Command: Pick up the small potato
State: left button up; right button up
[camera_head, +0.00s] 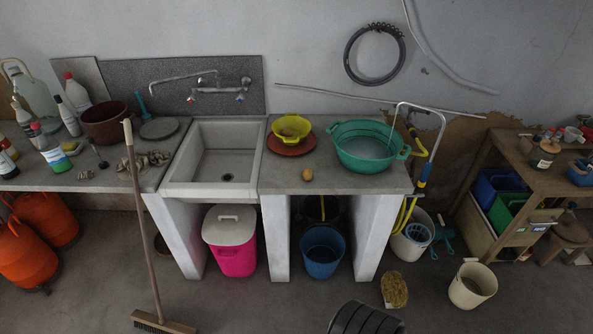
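A small round yellow-brown thing, which looks like the small potato (307,174), lies on the grey counter (285,186) to the right of the sink. It sits near the counter's front edge, in front of a reddish-brown plate (290,147) with a yellow colander (291,127) on it. A green basin (368,148) stands to its right, apart from it. Neither of my grippers shows in this view, so their state and place are hidden.
The stone sink (220,158) lies left of the potato. A broom (141,210) leans upright against the left counter. A pink bin (231,240) and a blue bucket (322,252) stand below. A cream bucket (472,285) stands on the floor at right.

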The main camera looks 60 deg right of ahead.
aim_at(306, 172)
jog(key=z, duration=0.45)
jog(key=i, duration=0.6)
jog(key=z, duration=0.65)
